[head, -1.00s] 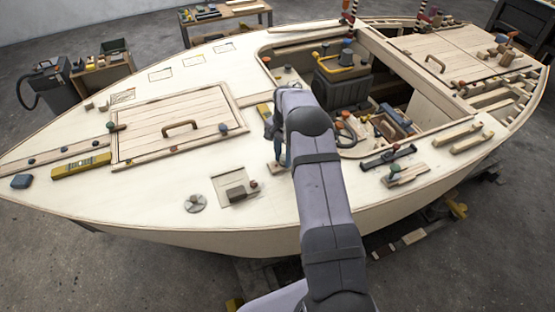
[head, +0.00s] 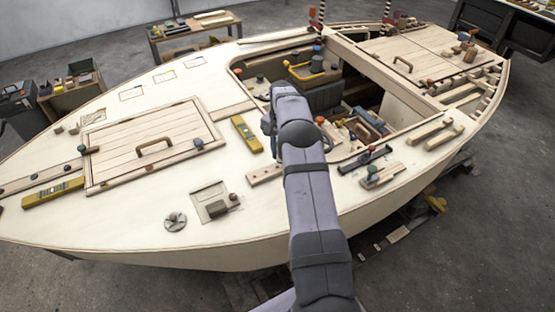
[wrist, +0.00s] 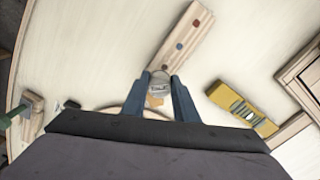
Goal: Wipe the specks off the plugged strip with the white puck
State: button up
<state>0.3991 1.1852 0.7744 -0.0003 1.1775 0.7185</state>
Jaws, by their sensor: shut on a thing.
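In the wrist view, my gripper (wrist: 160,80) has two blue fingers closed on the sides of a small whitish-grey puck (wrist: 158,87). A pale wooden strip (wrist: 187,38) runs up and right from just beyond the puck, with dark red and blue round spots on it. I cannot tell whether these are plugs or specks, or whether the puck touches the strip. My gripper and the puck are hidden there.
A yellow level (wrist: 242,109) lies right of the fingers; it also shows in the head view (head: 247,134). A hatch with a handle (head: 150,146) is further left. A recessed plate (head: 210,196) and round fitting (head: 175,221) are nearer. The open cockpit (head: 345,112) lies beyond my arm.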

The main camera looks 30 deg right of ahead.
jog(key=shift+s+r+p, duration=0.1)
jog(key=shift+r+p, duration=1.6)
jog(key=shift+r, duration=1.15)
